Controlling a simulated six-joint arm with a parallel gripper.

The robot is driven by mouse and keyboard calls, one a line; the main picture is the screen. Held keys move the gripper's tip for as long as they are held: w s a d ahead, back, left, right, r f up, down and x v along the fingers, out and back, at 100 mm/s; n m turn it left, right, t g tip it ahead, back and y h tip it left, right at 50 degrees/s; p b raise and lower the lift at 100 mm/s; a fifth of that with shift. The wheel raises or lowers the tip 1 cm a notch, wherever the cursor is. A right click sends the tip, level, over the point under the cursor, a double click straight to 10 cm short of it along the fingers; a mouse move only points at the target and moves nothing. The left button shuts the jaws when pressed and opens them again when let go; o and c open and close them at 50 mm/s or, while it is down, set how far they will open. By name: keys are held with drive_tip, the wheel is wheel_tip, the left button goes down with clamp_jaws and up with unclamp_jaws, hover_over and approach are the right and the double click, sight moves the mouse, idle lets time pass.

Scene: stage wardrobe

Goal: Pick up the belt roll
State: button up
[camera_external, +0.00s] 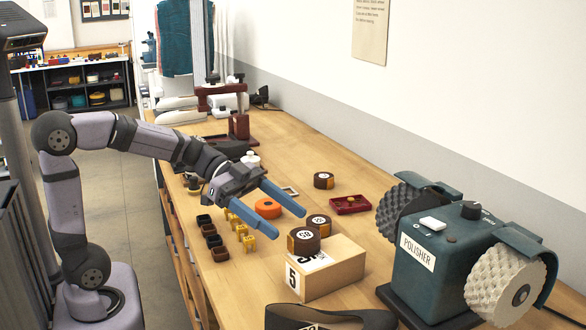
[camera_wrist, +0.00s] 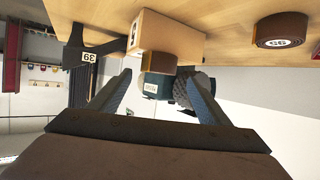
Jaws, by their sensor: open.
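Several brown belt rolls show in the external view. One roll (camera_external: 304,241), with a white number label, appears to sit at the left end of a wooden box (camera_external: 342,269) marked 5. A second roll (camera_external: 319,223) is just behind it, and a third (camera_external: 324,180) lies farther back on the table. My gripper (camera_external: 288,223) is open, its blue fingers apart just above and left of the nearer rolls. In the wrist view, a brown roll (camera_wrist: 158,62) on the box (camera_wrist: 176,35) shows ahead between my open fingers (camera_wrist: 157,78). Another labelled roll (camera_wrist: 283,32) is at right. None is gripped.
A polisher (camera_external: 430,270) with two wheels stands at right. An orange ring (camera_external: 267,208), yellow pieces (camera_external: 241,231), small dark boxes (camera_external: 211,238) and a red tray (camera_external: 350,204) surround the gripper.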

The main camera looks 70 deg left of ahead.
sight(302, 233)
drive_tip(key=shift+p+x, duration=0.9)
drive_tip(key=shift+x, duration=2.85)
drive_tip(key=shift+s, duration=0.1)
drive_tip(key=shift+c, duration=0.3)
drive_tip(key=c, duration=1.2)
drive_tip(key=shift+c, duration=0.2)
wheel_tip(302, 233, up, 10)
drive_tip(key=shift+f, duration=0.1)
drive_tip(key=shift+w+d, duration=1.5)
drive_tip(key=shift+f+b, duration=0.65)
drive_tip(key=shift+f, duration=4.15)
